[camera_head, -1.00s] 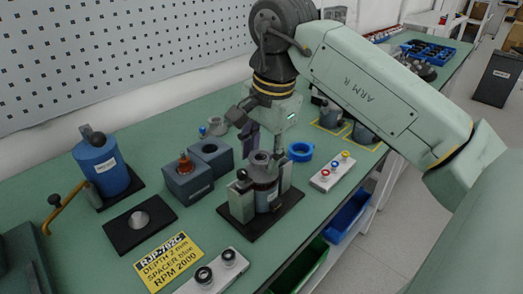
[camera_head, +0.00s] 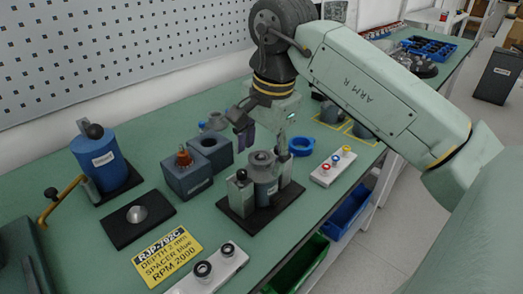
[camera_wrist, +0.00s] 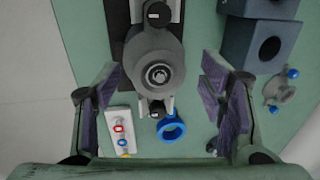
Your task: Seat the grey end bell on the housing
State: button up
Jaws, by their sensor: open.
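The grey end bell (camera_head: 262,158), a round stepped part with a central bore, sits on top of the grey housing (camera_head: 265,188). The housing stands upright between clamp blocks on a black plate (camera_head: 240,222). In the wrist view the end bell (camera_wrist: 140,62) fills the space between the fingers and hides most of the housing. I cannot tell whether a gap remains under it. My gripper (camera_head: 264,139) is open just above it, with purple-padded fingers spread on both sides and apart from it; it also shows in the wrist view (camera_wrist: 158,78).
A blue ring (camera_head: 301,146) and a white strip with coloured rings (camera_head: 333,168) lie to the right. Dark blocks (camera_head: 188,178) stand left. A grey part with a blue knob (camera_head: 216,121) lies behind. A yellow sign (camera_head: 167,257) lies front left.

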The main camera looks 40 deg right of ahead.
jog(key=shift+r, duration=0.1)
notch_tip(320, 180, up, 12)
jog(key=s, duration=0.2)
dwell(0.3)
jog(key=shift+f, duration=0.2)
dwell(0.7)
